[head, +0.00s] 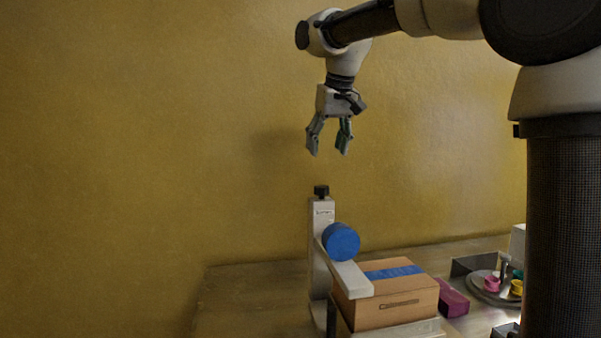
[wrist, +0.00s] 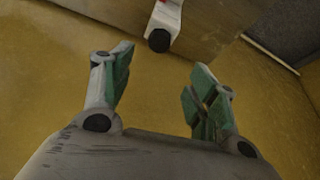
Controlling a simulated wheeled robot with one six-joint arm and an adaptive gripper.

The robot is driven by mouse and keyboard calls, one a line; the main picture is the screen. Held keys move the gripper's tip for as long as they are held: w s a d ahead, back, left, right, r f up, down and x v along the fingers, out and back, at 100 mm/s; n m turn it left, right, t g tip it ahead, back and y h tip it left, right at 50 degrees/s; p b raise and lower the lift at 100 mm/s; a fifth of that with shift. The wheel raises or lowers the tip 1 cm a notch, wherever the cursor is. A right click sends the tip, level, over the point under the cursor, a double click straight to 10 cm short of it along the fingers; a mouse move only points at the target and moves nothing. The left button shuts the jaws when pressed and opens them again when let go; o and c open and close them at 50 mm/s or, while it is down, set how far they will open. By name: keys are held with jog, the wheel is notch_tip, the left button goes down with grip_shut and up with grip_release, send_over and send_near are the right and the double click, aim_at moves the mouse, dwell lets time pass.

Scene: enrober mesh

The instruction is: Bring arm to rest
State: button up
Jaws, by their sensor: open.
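My gripper (head: 328,152) hangs from my raised arm, pointing down, in the upper middle of the head view. Its two fingers with green pads are apart and nothing is between them. In the wrist view my gripper (wrist: 163,75) also shows open and empty, with the yellow wall behind it. It is clear above the grey upright post with a black knob (head: 321,191); the top of the post also shows beyond the fingers in the wrist view (wrist: 166,22).
A blue round part (head: 341,241) sits on the post's bracket, above a cardboard box with blue tape (head: 397,303). A magenta block (head: 453,298) and a round tray (head: 483,294) with small pink and yellow items are at right. The table's left end (head: 245,300) is bare.

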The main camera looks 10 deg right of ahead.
jog(key=s+d+f+g, duration=0.1)
jog(key=s+f, duration=0.3)
jog(key=f, duration=0.3)
jog(key=s+d+f, duration=0.4)
jog(key=s, duration=0.4)
jog(key=s+d+f+m, duration=0.1)
jog(key=s+d+f, duration=0.4)
jog(key=s, duration=0.4)
jog(key=s+d+f, duration=0.4)
jog(key=s+f, duration=0.1)
jog(key=s, duration=0.3)
jog(key=shift+s+d+m+t+h, duration=0.25)
jog(key=shift+d+m+t+h, duration=0.05)
jog(key=shift+d, duration=0.1)
